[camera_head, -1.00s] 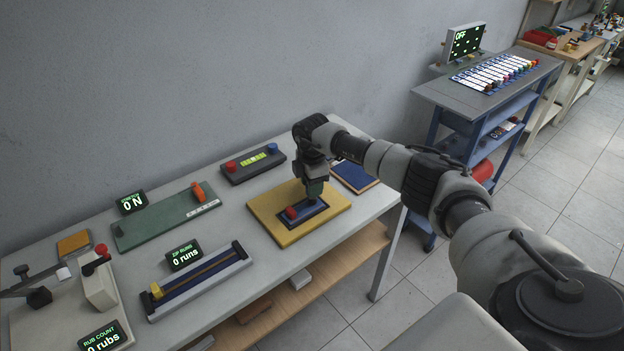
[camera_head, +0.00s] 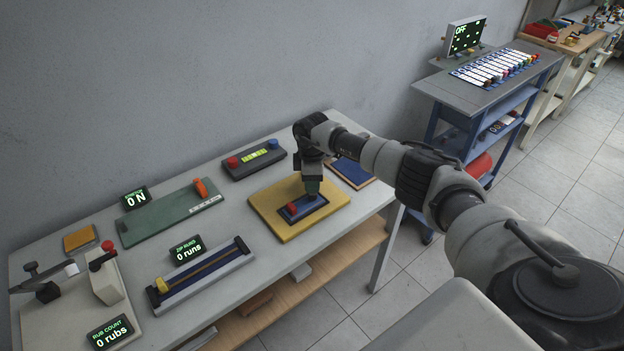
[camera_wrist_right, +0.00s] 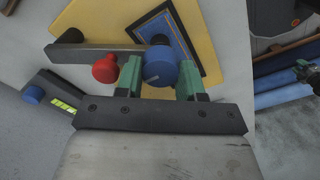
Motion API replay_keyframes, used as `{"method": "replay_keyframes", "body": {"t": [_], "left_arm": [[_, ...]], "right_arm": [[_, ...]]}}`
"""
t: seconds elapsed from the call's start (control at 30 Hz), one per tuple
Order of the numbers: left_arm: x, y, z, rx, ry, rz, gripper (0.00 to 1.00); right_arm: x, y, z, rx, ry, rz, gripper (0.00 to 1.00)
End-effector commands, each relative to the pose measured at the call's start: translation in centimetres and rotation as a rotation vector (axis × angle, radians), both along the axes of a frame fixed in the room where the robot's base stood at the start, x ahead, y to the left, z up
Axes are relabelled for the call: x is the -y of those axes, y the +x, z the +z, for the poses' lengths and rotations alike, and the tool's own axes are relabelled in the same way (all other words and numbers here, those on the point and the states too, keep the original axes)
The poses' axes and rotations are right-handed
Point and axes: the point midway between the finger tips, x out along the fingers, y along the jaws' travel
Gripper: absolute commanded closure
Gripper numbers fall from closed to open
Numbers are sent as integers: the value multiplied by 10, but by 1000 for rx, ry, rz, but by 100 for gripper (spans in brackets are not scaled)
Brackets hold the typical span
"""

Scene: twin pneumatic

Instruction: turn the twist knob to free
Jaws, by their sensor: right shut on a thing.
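The twist knob (camera_wrist_right: 160,68) is a round blue knob with a pale line on its top, seen in the right wrist view. It stands on a dark blue plate (camera_wrist_right: 172,30) on a yellow board (camera_head: 267,205). My right gripper (camera_wrist_right: 160,78) points down over the board with its green fingers on either side of the knob, shut on it. In the head view the gripper (camera_head: 312,188) hides the knob. A red knob (camera_head: 292,208) sits beside the gripper; in the right wrist view it is next to a grey bar (camera_wrist_right: 95,52). My left gripper is not in view.
A dark box with red and blue buttons (camera_head: 254,159) stands behind the board. A blue pad (camera_head: 350,172) lies to its right. A green board (camera_head: 165,215) and a zip rig (camera_head: 204,276) lie to the left. The wall is close behind.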

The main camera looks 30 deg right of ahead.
Motion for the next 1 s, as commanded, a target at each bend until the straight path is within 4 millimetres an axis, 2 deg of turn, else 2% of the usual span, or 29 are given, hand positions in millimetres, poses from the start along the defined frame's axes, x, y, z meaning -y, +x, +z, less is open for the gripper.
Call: {"method": "replay_keyframes", "body": {"t": [0.17,0.2,0.27,0.53,0.63,0.77,1.0], "left_arm": [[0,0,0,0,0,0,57],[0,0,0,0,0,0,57],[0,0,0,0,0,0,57],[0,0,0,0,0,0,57],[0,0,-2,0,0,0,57],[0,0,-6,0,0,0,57],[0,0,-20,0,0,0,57]], "right_arm": [[1,2,2,5,-1,0,85],[1,2,2,5,-1,0,59],[1,1,2,5,-1,0,51],[0,1,2,2,0,1,51],[0,1,8,5,0,2,51],[1,1,27,7,0,2,51],[1,2,76,8,0,1,51]]}}
